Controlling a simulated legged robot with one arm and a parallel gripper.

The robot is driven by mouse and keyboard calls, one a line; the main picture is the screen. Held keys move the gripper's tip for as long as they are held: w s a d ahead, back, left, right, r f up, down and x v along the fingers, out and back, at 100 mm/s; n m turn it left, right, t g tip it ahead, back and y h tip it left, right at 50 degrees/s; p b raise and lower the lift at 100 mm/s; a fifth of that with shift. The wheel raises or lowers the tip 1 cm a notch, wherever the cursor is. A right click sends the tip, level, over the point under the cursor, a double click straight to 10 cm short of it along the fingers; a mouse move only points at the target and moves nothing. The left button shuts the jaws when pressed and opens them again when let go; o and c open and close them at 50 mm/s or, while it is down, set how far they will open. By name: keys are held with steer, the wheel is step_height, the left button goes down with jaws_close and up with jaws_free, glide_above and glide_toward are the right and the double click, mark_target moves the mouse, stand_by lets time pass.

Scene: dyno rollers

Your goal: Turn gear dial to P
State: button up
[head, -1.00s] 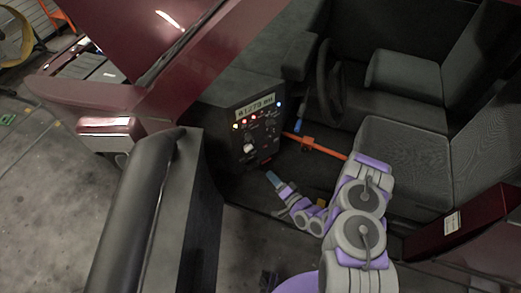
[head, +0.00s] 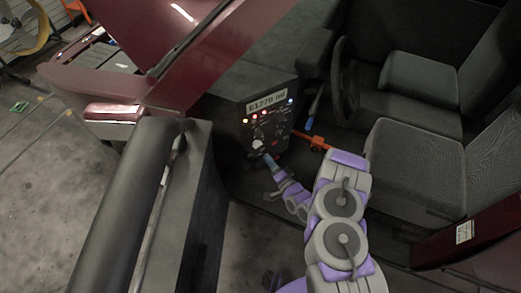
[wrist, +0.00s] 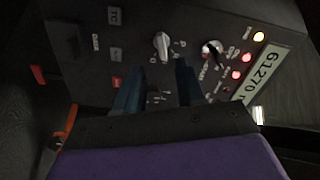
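The dark control panel (head: 283,128) stands inside the open car, left of the seats. A pale knob, apparently the gear dial (wrist: 161,45), shows on the panel in the wrist view, with small letters around it too blurred to read surely. It also shows in the head view (head: 257,144). My gripper (wrist: 158,75) is open, its two dark blue fingers spread apart with bare panel between them. The dial appears just beyond the fingertips, in line with the gap; I cannot tell whether they touch it. In the head view my gripper (head: 268,158) is just below right of the dial.
A second knob (wrist: 212,48) and lit lamps (wrist: 246,57) are right of the dial, by a number display (wrist: 270,62). Labelled buttons (wrist: 117,52) are on its left. An orange bar (head: 312,141) is right of the panel; the door (head: 150,200) is on the left.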

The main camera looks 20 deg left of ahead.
mark_target(257, 144)
steer(key=b+x, duration=0.2)
steer(key=x, duration=0.6)
steer(key=shift+d+r, duration=0.1)
jaws_close()
